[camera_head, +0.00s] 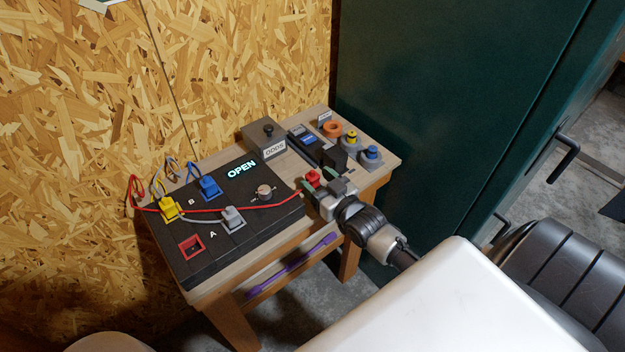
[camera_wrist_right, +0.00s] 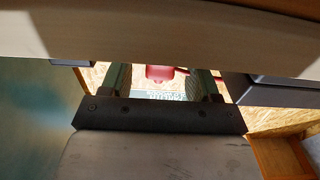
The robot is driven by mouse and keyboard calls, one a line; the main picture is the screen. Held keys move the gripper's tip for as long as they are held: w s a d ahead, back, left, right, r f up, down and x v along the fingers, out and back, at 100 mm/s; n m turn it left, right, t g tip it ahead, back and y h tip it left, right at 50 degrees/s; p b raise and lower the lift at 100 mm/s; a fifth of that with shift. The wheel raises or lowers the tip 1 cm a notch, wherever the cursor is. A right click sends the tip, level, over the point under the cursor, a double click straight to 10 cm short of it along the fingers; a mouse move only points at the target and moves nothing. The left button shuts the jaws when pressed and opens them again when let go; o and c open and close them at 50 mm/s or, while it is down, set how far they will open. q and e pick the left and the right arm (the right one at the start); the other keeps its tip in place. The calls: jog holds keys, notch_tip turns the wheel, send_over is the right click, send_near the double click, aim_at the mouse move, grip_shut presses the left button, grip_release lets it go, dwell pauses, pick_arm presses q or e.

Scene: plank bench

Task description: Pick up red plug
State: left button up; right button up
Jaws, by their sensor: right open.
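The red plug (camera_head: 312,177) sits at the right front of the bench, at the end of a red cable that runs left across the black panel. My right gripper (camera_head: 319,181) is open with its green-tipped fingers close to the plug, one towards each side of it. In the right wrist view the red plug (camera_wrist_right: 160,73) shows in the gap between the open fingers of my right gripper (camera_wrist_right: 161,82). I cannot tell whether either finger touches it. My left gripper is not in view.
The black panel (camera_head: 205,257) holds a yellow plug (camera_head: 169,208), a blue plug (camera_head: 209,187), a grey plug (camera_head: 234,219) and an empty red socket (camera_head: 190,247); its display reads OPEN. A grey box (camera_head: 262,137) and several coloured parts stand behind. A dark green door (camera_head: 430,100) is at the right.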

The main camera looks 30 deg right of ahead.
jog(key=shift+w+a, duration=0.1)
jog(key=shift+w, duration=1.05)
jog(key=shift+s, duration=0.1)
jog(key=c, duration=1.1)
jog(key=shift+o, duration=0.2)
jog(key=shift+r, duration=0.1)
